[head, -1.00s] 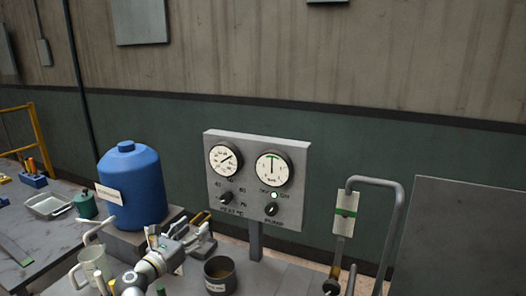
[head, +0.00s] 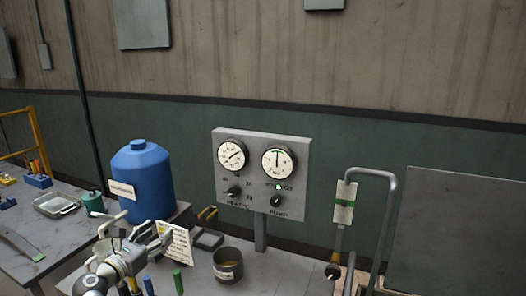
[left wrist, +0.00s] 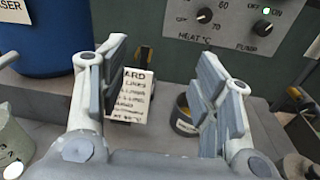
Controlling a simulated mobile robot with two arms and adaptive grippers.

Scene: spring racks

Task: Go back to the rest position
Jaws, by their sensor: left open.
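My left gripper (head: 150,238) reaches in at the lower left of the head view, above the bench. Its two fingers stand wide apart with nothing between them in the left wrist view (left wrist: 165,88). It is in front of a small printed card (head: 176,243) and apart from the control panel (head: 262,185). The panel has two round gauges, two black knobs and a lit lamp; its HEAT and PUMP knobs show at the top of the left wrist view. My right gripper is not in view.
A blue drum (head: 147,180) stands behind my left gripper. A dark cup (head: 228,264) sits to the right of the card. A white jug (left wrist: 12,140) is at the left. A bent grey pipe (head: 388,215) rises at the right. A tray (head: 62,204) lies at far left.

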